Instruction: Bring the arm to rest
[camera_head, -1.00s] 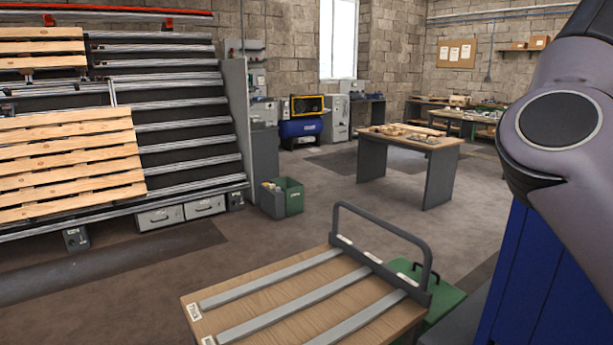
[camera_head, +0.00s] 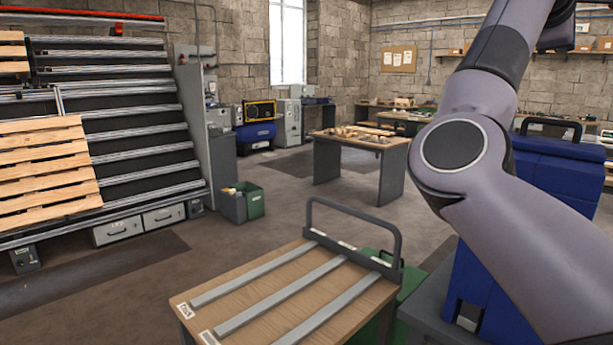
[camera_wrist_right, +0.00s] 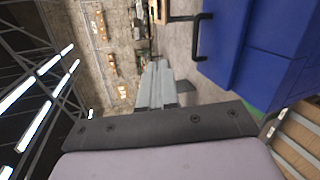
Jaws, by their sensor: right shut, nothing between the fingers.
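My right arm (camera_head: 482,95) comes in from the lower right of the head view. It bends at a round joint and rises out of the top edge, so its gripper is outside that view. In the right wrist view my right gripper (camera_wrist_right: 160,88) shows as grey fingers beyond the dark wrist bracket. It is shut and empty, clear of any object. My left arm and gripper are in neither view.
A wood-topped cart (camera_head: 270,285) with grey rails and a handle stands in front. A blue cabinet (camera_head: 560,165) is behind my right arm; it also shows in the wrist view (camera_wrist_right: 245,50). A pallet rack (camera_head: 140,130) stands left. Open floor lies between.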

